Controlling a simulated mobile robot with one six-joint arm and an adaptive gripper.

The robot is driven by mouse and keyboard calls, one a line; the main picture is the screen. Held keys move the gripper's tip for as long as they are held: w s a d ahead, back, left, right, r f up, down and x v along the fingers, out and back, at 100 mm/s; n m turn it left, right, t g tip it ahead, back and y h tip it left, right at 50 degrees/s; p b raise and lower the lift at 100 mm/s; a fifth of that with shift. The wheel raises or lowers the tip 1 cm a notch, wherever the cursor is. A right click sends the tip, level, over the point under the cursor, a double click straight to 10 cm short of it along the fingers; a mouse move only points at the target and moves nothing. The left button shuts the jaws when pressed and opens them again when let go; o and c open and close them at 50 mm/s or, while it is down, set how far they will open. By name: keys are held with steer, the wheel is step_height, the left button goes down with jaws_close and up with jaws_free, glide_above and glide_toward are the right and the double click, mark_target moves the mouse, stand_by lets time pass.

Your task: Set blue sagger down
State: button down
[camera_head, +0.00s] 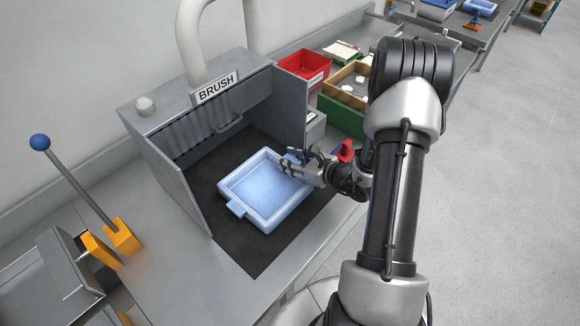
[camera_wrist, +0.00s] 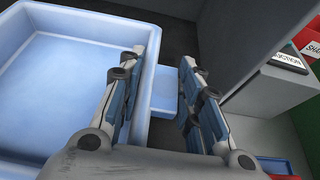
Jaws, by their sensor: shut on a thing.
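The blue sagger (camera_head: 262,190) is a shallow, light-blue square tray with a small tab on its near-left side. It looks level over the dark mat (camera_head: 243,248) inside the BRUSH booth; I cannot tell whether a thin gap remains under it. My gripper (camera_head: 294,163) is at its right side, shut on it. In the wrist view the sagger (camera_wrist: 60,95) fills the left, and its right-hand tab (camera_wrist: 160,92) shows between the fingers of my gripper (camera_wrist: 162,68). The left finger lies along the rim; the right finger is beyond the tab. The sagger looks empty.
Grey booth walls (camera_head: 178,185) enclose the mat at left, back and right. A red bin (camera_head: 303,72) and a green-sided box (camera_head: 340,112) stand right of the booth. A blue-knobbed lever (camera_head: 75,180) stands at left. The mat's front strip is clear.

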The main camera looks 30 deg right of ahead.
steer(key=shift+w+f, duration=0.1)
steer(key=shift+f, duration=0.95)
steer(key=shift+f+b, duration=0.15)
steer(key=shift+b, duration=0.2)
steer(key=c, duration=1.2)
jaws_free()
steer(key=shift+o, duration=0.2)
